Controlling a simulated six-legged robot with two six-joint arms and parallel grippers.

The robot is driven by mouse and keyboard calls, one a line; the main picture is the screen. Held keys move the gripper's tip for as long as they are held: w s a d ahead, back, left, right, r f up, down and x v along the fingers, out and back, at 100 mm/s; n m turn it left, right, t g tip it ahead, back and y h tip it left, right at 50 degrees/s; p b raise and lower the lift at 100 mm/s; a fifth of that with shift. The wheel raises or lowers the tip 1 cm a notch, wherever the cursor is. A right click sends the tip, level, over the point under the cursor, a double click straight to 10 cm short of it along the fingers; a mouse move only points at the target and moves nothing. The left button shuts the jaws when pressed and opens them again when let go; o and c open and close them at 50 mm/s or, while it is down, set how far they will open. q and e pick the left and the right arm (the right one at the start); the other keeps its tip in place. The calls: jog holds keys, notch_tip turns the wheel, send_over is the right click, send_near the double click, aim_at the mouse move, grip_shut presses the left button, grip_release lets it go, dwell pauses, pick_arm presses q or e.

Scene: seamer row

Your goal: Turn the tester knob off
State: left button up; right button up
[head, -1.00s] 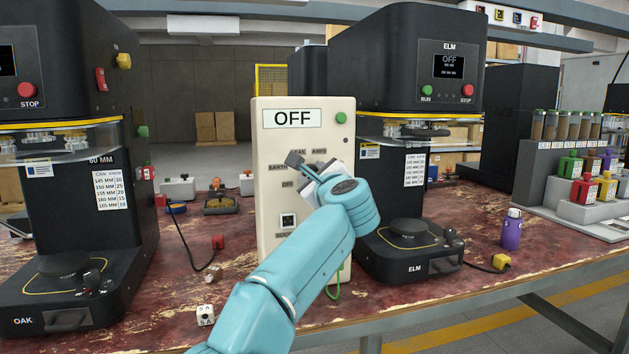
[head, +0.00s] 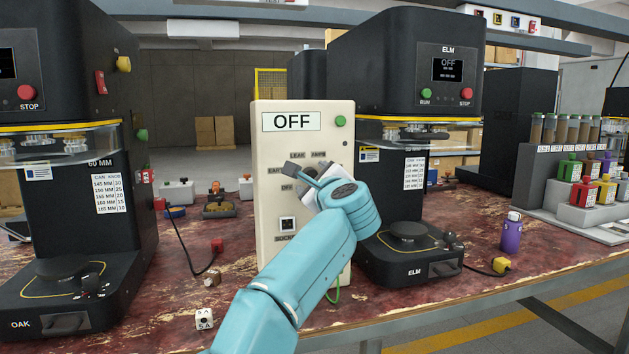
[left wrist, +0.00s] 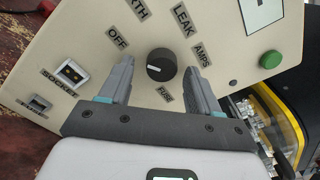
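The tester (head: 264,215) is an upright cream panel on the bench, and its display (head: 291,122) reads OFF. Its round black knob (left wrist: 161,64) shows in the left wrist view, with a short white mark on its left side. OFF, LEAK, AMPS and FUSE labels surround it. In the head view my gripper hides the knob. My left gripper (head: 316,175) is at the panel face; in the left wrist view its fingers (left wrist: 160,82) are spread either side of the knob, with gaps on both sides. I cannot tell the depth. My right gripper is not in view.
The ELM seamer (head: 405,255) stands close at the tester's right, the OAK seamer (head: 65,290) at the left. A green button (left wrist: 270,59) and a socket (left wrist: 72,72) sit on the panel.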

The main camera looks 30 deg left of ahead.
pick_arm(q)
jog(key=shift+r, duration=0.1)
jog(key=b+v, duration=0.4)
jog(key=v, duration=1.2)
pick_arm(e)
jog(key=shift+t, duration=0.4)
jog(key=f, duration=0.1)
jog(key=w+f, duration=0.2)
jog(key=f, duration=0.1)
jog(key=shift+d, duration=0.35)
pick_arm(q)
jog(key=shift+s+d, duration=0.1)
